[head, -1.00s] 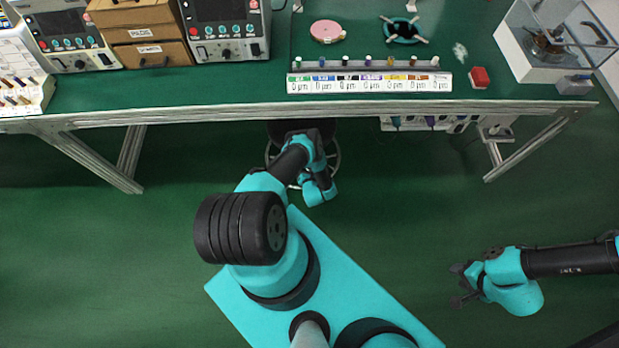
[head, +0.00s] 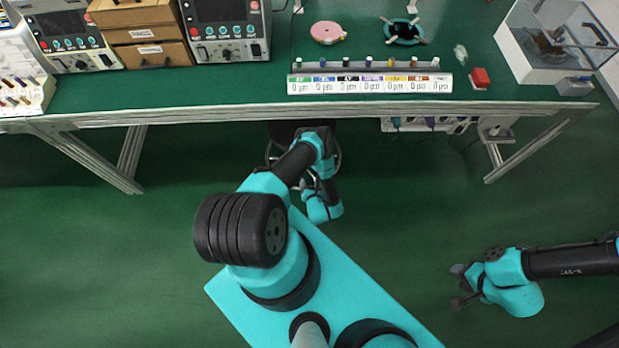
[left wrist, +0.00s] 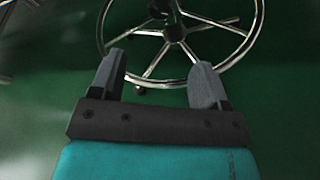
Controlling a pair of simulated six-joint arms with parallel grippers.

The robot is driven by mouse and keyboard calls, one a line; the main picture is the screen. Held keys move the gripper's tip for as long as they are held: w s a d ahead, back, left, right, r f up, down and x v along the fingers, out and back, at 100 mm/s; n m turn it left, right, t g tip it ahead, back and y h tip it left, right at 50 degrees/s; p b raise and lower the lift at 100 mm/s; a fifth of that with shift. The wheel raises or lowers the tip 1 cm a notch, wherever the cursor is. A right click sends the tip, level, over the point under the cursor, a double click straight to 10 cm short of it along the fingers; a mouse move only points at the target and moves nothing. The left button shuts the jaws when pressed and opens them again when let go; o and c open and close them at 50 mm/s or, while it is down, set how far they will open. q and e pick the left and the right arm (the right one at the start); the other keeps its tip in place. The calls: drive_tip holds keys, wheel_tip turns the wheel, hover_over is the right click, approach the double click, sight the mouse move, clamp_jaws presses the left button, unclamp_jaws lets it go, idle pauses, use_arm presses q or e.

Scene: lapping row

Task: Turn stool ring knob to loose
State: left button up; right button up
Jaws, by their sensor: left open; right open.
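The stool stands under the bench, mostly hidden by my left arm and the bench; a bit of its chrome ring (head: 338,160) shows in the head view. In the left wrist view the ring (left wrist: 252,40) curves across the top, with spokes and a dark hub (left wrist: 174,33) inside it. I cannot make out the ring knob for sure. My left gripper (left wrist: 158,62) is open and empty, its fingertips overlapping the near side of the ring in the picture; contact cannot be told. My right gripper (head: 458,287) is open and empty, over the floor at the right.
The bench edge (head: 230,114) runs above the stool, with a metal leg (head: 90,160) at the left. Power sockets (head: 430,125) hang under the bench right of the stool. The green floor between the stool and my right gripper is clear.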

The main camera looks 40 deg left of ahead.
use_arm(q)
drive_tip(key=s+a+f+m+t+h, duration=0.1)
drive_tip(key=s+a+m+t+h, duration=0.1)
drive_tip(key=m, duration=1)
drive_tip(key=s+a+f+m+t+h, duration=0.1)
drive_tip(key=s+a+m+t+h, duration=0.1)
drive_tip(key=m, duration=1.1)
drive_tip(key=shift+s+a+f+t, duration=0.15)
drive_tip(key=shift+s+a+t, duration=0.75)
drive_tip(key=shift+s+a, duration=0.1)
drive_tip(key=x, duration=1.7)
drive_tip(key=shift+w+d+f, duration=0.15)
drive_tip(key=shift+w+f, duration=0.05)
drive_tip(key=shift+w, duration=0.05)
drive_tip(key=shift+c, duration=0.2)
drive_tip(key=shift+m, duration=0.3)
drive_tip(key=c, duration=0.9)
